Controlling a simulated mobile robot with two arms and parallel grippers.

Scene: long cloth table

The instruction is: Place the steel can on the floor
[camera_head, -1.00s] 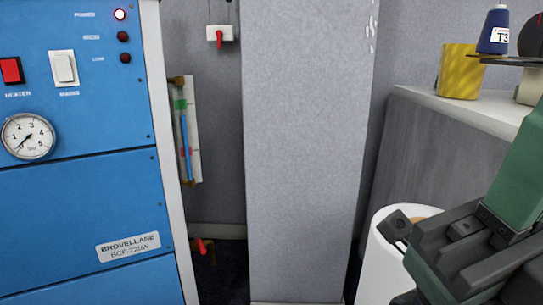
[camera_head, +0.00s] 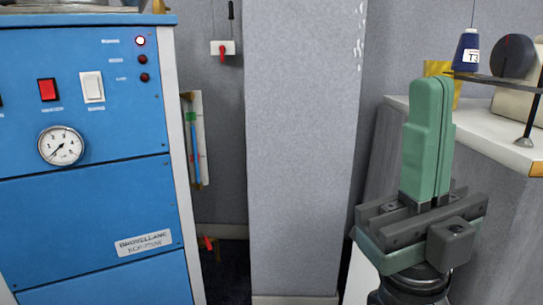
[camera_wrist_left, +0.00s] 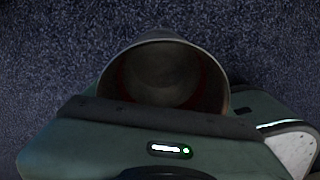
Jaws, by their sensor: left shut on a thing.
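The steel can (camera_wrist_left: 163,72) shows in the left wrist view as a round, open mouth with a dark hollow inside. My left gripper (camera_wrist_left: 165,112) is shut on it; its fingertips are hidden. Behind the can is a dark speckled floor (camera_wrist_left: 45,70); I cannot tell how far below the can it lies. The left gripper and the can are outside the head view. My right gripper (camera_head: 432,90) is at the right of the head view, its green fingers pointing up and together, with nothing seen between them.
A blue machine (camera_head: 85,215) with a gauge and switches fills the left. A grey pillar (camera_head: 300,160) stands mid-view. A narrow floor strip (camera_head: 228,275) shows between them. At right a counter (camera_head: 510,148) holds a blue thread cone (camera_head: 466,52) and a yellow container (camera_head: 436,68).

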